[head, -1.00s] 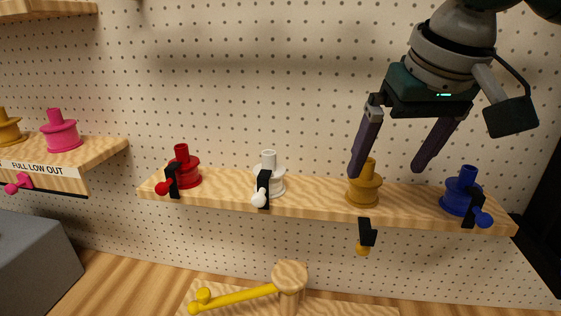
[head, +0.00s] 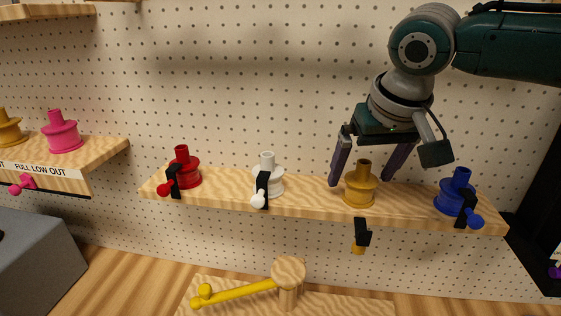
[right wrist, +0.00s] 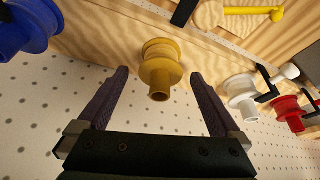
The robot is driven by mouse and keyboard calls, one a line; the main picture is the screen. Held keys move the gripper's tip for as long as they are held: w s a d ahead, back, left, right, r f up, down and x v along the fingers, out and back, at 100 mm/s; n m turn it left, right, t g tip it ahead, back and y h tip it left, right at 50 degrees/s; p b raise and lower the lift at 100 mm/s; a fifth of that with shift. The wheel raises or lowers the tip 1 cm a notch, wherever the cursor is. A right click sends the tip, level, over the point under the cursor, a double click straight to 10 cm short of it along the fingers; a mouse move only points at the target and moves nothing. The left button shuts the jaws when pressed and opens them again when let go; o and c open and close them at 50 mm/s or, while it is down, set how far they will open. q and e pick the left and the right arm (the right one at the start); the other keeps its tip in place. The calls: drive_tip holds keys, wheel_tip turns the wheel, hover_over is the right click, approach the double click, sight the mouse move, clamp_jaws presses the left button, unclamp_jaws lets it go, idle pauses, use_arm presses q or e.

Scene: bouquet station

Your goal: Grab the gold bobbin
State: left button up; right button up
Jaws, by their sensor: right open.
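The gold bobbin (head: 360,186) stands upright on the wooden shelf (head: 310,204), between the white and blue bobbins. My right gripper (head: 361,182) is open, with its two fingers spread behind and to either side of the bobbin's upper part. In the right wrist view the gold bobbin (right wrist: 160,72) shows centred ahead of the gap between the open fingers (right wrist: 160,82). I cannot tell how deep between the fingers it sits. My left gripper is in neither view.
A blue bobbin (head: 456,193) stands close on the right, a white bobbin (head: 268,176) and a red bobbin (head: 183,169) to the left. A black clip (head: 362,231) hangs on the shelf front below the gold bobbin. A pegboard wall (head: 240,80) is behind.

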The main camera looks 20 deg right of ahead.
drive_tip(key=shift+c, duration=0.4)
drive_tip(key=c, duration=1.2)
drive_tip(key=shift+c, duration=0.2)
